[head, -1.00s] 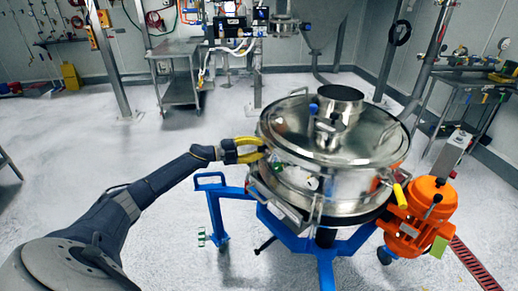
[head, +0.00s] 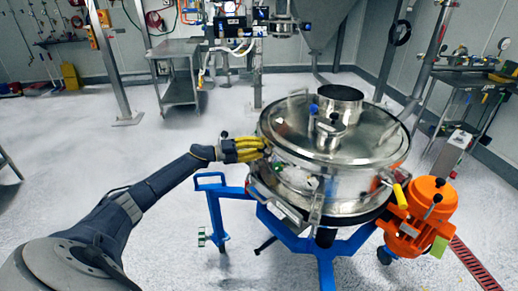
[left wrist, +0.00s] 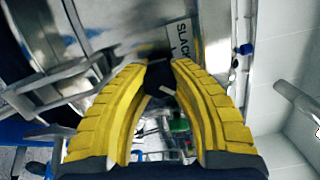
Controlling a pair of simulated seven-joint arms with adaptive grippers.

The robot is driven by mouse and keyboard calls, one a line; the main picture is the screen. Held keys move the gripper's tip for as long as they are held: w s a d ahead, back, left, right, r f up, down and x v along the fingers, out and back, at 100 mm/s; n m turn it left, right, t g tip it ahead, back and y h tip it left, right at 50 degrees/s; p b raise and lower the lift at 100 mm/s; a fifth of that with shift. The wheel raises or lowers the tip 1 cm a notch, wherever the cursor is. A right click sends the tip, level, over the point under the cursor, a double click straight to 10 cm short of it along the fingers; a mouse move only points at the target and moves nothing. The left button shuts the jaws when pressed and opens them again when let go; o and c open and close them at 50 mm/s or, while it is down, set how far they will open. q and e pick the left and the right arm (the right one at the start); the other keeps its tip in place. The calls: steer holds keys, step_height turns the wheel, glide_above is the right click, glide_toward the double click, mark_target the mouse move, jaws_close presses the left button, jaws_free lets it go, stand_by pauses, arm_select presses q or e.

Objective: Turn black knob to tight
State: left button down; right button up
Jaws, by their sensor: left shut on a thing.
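The steel powder sifter (head: 330,185) stands on a blue wheeled frame. My left gripper (head: 262,149) reaches in from the left, with its yellow fingers at the upper left side of the sifter. In the left wrist view, the yellow fingertips (left wrist: 160,72) close around the black knob (left wrist: 160,80) from both sides. The gripper is shut on it. A white label reading "SLACK" (left wrist: 181,40) sits just beyond the fingertips. In the head view the knob is hidden by the fingers. My right gripper is not in view.
A steel lid with a round inlet (head: 340,104) tops the sifter. An orange motor (head: 418,220) is mounted at its right. The blue frame (head: 216,212) sticks out below my left arm. A steel cart (head: 178,70) stands behind.

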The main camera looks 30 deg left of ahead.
arm_select(q)
steer(key=shift+d, duration=0.1)
steer(key=c, duration=1)
jaws_free()
steer(key=v, duration=1.2)
